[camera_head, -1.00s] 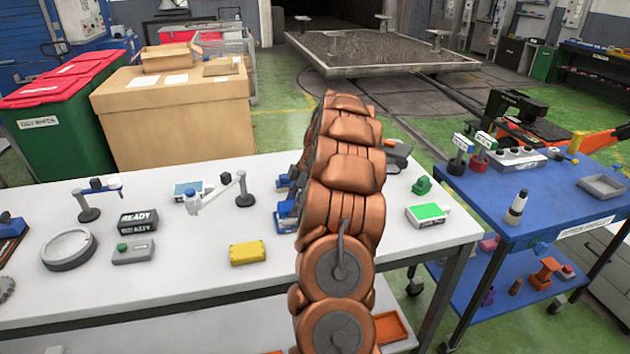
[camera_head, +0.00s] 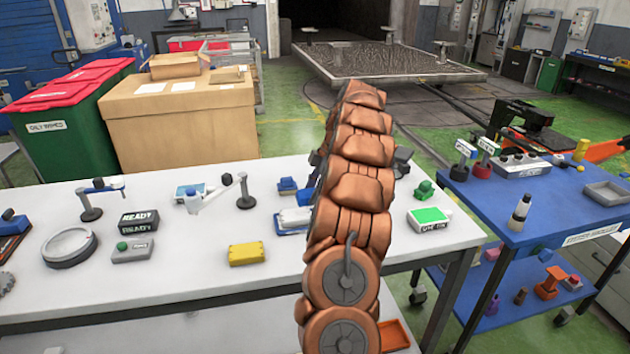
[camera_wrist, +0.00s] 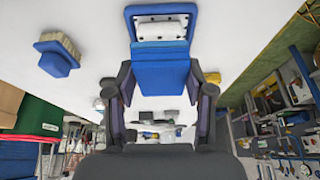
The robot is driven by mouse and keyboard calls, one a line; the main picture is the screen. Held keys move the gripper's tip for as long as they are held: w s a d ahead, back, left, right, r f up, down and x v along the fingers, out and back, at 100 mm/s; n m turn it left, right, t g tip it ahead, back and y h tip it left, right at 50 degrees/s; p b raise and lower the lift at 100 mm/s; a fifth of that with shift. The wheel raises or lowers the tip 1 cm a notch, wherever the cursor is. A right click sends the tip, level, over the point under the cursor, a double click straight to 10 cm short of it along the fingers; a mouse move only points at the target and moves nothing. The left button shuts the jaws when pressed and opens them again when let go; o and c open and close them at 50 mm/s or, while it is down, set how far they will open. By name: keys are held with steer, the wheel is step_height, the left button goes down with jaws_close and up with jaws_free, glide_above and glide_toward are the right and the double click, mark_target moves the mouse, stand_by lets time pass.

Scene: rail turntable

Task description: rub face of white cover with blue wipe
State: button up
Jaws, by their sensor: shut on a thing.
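My gripper (camera_wrist: 160,74) is shut on a blue wipe (camera_wrist: 160,80), a folded block held between its two dark fingers in the wrist view. Beyond the wipe is a white cover (camera_wrist: 162,29) in a blue frame (camera_wrist: 132,12) on the white table. The wipe's far edge overlaps the near side of the frame in this view; I cannot tell whether they touch. In the head view the white cover (camera_head: 295,217) shows just left of my arm, partly hidden.
A blue brush (camera_wrist: 57,57) stands beside the frame in the wrist view. On the white table (camera_head: 190,270) are a yellow box (camera_head: 246,253), a READY sign (camera_head: 138,220), a small jointed stand (camera_head: 244,195) and a green-topped box (camera_head: 429,218). A blue cart (camera_head: 540,215) stands at right.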

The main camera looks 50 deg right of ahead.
steer(key=shift+r, duration=2.1)
